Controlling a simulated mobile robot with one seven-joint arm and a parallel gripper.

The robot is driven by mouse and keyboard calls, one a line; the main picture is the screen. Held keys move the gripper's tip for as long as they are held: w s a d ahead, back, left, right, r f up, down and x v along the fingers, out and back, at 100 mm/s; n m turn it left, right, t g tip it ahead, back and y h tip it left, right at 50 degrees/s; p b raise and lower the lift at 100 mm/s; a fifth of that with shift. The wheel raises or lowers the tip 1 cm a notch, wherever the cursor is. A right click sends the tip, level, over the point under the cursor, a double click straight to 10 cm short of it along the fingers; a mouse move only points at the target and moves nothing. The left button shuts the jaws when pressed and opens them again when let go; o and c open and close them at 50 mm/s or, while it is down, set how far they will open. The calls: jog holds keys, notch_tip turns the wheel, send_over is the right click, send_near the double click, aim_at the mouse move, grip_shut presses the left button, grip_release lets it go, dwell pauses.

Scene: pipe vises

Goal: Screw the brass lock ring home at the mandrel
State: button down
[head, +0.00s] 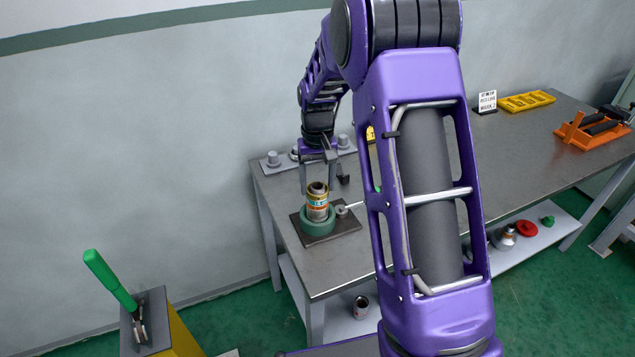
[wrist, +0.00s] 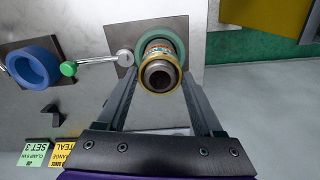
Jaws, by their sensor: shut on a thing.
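The mandrel (head: 317,205) stands upright in a green collar (head: 318,224) on a dark square plate; it has coloured bands on its side. In the wrist view I look down on its dark open end (wrist: 159,75). The brass lock ring (wrist: 172,91) shows as a gold rim around that end. My gripper (wrist: 158,84) has one finger on each side of the ring and is shut on it. In the head view my gripper (head: 318,187) comes down from above at the mandrel's top. The threads under the ring are hidden.
A lever with a green ball (wrist: 68,69) runs from the collar's side toward a blue ring (wrist: 33,66). Label cards (wrist: 62,153) lie near my fingers. On the bench (head: 450,150) stand a yellow tray (head: 526,101) and an orange roller stand (head: 590,133). The bench's middle is mostly clear.

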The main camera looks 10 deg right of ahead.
jog(key=m+p, duration=0.1)
jog(key=m, duration=0.7)
dwell(0.4)
jog(key=shift+c, duration=1.4)
grip_release()
